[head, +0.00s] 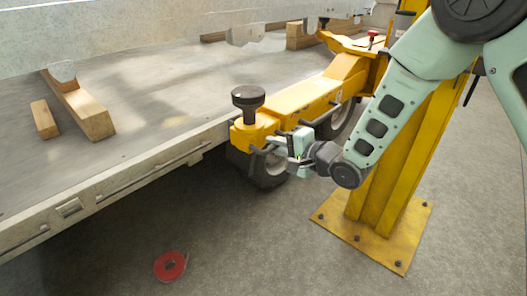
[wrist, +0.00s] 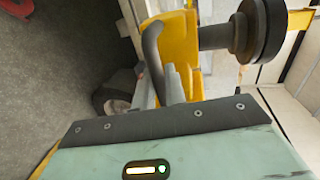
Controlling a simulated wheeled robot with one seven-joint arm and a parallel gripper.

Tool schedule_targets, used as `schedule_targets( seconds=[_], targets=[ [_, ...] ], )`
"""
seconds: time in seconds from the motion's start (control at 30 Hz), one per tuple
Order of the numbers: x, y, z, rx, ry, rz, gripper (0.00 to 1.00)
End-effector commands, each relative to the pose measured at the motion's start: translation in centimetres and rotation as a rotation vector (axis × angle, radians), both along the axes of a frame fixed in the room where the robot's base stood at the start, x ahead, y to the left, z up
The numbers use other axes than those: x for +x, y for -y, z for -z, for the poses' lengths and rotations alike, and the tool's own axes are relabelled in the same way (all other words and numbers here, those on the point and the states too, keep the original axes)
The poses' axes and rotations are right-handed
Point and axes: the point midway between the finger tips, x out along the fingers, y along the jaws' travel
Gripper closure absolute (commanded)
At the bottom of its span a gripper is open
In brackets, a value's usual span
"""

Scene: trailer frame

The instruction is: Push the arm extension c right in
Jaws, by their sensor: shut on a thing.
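The yellow arm extension (head: 300,101) runs along the trailer's near side, with a round black pad (head: 248,98) on an upright stem at its outer end. In the wrist view the yellow end (wrist: 178,38) and the pad (wrist: 250,32) show close up. A dark bent handle (wrist: 153,58) sticks out from the yellow end. My gripper (head: 275,143) is at this end, on the side away from the trailer bed. It is shut on the handle; its fingers partly hide the grip in the wrist view.
The trailer bed (head: 150,92) lies to the left, with wooden blocks (head: 80,108) on it. A yellow post on a bolted base plate (head: 375,228) stands close to my arm. A wheel (head: 262,170) sits below the extension. A red roll (head: 171,266) lies on the otherwise open floor.

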Motion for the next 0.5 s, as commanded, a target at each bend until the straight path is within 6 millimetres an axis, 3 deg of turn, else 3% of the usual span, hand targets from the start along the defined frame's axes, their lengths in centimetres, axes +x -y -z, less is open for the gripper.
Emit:
schedule_targets(
  seconds=[0.47, 0.5],
  targets=[
    [0.97, 0.90, -0.08, -0.001, 0.004, 0.012, 1.00],
    [0.98, 0.91, -0.08, -0.001, 0.004, 0.012, 0.82]
  ],
)
